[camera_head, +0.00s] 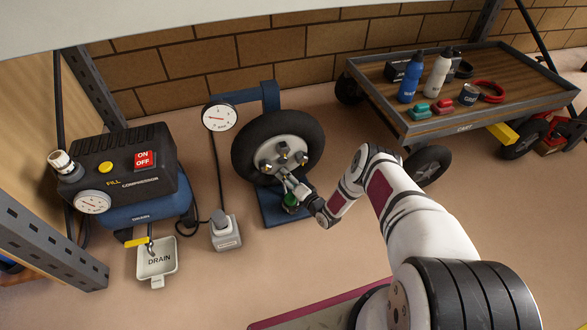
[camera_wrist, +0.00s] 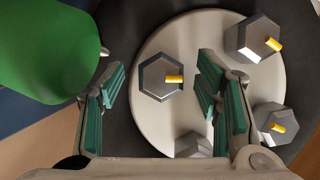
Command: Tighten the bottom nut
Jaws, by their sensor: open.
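The wheel (camera_head: 240,150) stands upright on a blue stand, with several grey hex nuts on its pale hub (camera_head: 291,147). My gripper (camera_head: 288,178) is at the lower part of the hub and hides some of it. In the wrist view my gripper (camera_wrist: 155,82) is open, with teal pads on either side of one hex nut (camera_wrist: 159,78). This nut has a yellow mark and lies nearest the green object, so it looks like the bottom nut. There are gaps between the pads and the nut. Other nuts (camera_wrist: 253,38) are to the right, one partly hidden by a finger.
A green object (camera_head: 290,201) on the stand's base is close beside my gripper and fills the upper left of the wrist view (camera_wrist: 45,45). A compressor (camera_head: 125,165) and drain tray (camera_head: 157,261) are left. A gauge (camera_head: 219,117) is beside the wheel. A cart (camera_head: 465,122) stands right.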

